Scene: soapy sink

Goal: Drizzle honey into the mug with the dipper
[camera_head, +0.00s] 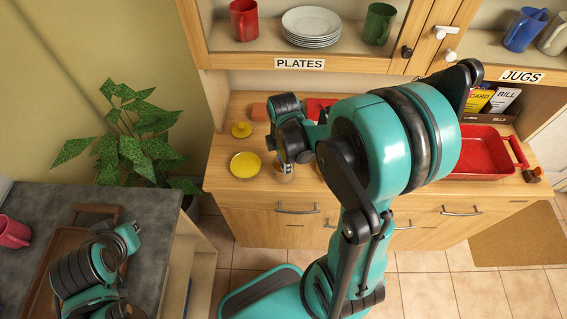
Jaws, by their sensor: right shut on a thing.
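My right gripper (290,155) is over the wooden counter below the plates cabinet, pointing down. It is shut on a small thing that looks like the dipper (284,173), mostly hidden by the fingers. A yellow dish (245,165) lies to its left, with a yellow knobbed lid (241,130) behind it. A pink mug (14,231) stands on the dark counter at the far left. My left gripper (127,238) is near that counter's right side, and its fingers are too unclear to judge. I cannot make out a honey pot; my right arm hides part of the counter.
A red mug (244,20), a stack of plates (311,25) and a green mug (379,23) stand in the cabinet. A red tray (480,153) is at the right. A brown wooden tray (62,247) lies on the dark counter. A leafy plant (135,140) stands between the counters.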

